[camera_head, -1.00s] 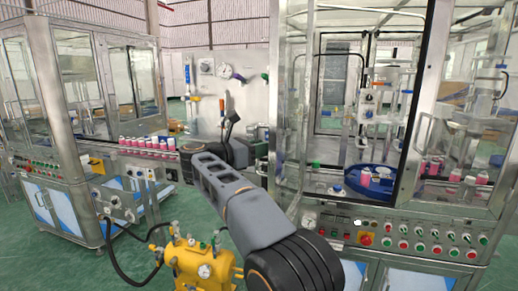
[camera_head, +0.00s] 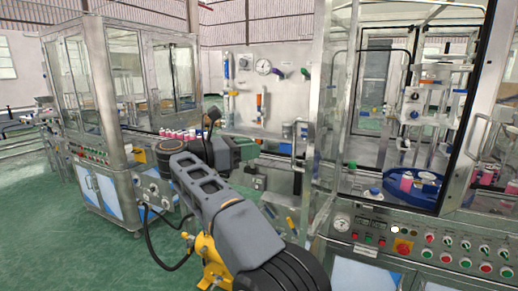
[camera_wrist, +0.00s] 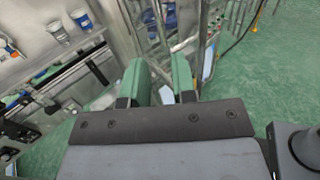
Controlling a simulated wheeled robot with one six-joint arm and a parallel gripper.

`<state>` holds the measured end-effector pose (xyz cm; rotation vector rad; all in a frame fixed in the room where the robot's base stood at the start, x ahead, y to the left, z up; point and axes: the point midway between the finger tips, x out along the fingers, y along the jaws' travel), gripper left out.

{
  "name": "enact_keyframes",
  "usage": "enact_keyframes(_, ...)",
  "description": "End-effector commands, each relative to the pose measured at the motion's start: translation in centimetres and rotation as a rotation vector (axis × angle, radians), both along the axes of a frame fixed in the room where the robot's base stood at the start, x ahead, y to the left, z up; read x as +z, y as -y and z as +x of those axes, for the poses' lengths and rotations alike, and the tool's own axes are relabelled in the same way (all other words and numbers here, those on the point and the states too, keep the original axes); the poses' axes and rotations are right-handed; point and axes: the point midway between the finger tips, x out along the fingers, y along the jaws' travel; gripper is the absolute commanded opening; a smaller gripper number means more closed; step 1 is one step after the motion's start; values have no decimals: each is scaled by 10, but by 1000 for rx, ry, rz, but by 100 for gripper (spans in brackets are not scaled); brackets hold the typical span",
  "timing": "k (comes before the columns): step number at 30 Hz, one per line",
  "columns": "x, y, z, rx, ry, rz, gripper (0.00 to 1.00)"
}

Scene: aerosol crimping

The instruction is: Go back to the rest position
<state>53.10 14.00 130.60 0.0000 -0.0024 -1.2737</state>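My gripper (camera_wrist: 160,78) shows in the wrist view as two green fingers with a clear gap between them. It is open and nothing is between the fingers. In the camera_head view my arm reaches forward from the lower middle, and its green-grey end (camera_head: 238,150) is in front of the wall panel, between the two machines. The fingertips are not clear in that view. The wrist view looks down past the fingers at steel framework and green floor.
The right machine has a blue turntable (camera_head: 414,176) with pink cans (camera_head: 407,181) and a control panel (camera_head: 440,245). The left machine (camera_head: 118,110) stands across a green floor gap (camera_head: 115,258). Pink cans (camera_head: 178,134) line a conveyor behind my arm. Yellow equipment (camera_head: 208,255) is below my arm.

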Motion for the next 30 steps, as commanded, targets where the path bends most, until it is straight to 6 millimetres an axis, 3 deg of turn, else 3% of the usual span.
enact_keyframes(13,0,-2,0,4,-28,-10,25)
enact_keyframes(17,8,-11,23,139,-116,-97,25)
enact_keyframes(20,9,-34,57,318,-234,-300,25)
enact_keyframes(24,1,-87,97,598,-451,-732,25)
enact_keyframes(27,-12,-118,110,763,-608,-1068,25)
enact_keyframes(30,-38,-139,109,908,-769,-1414,25)
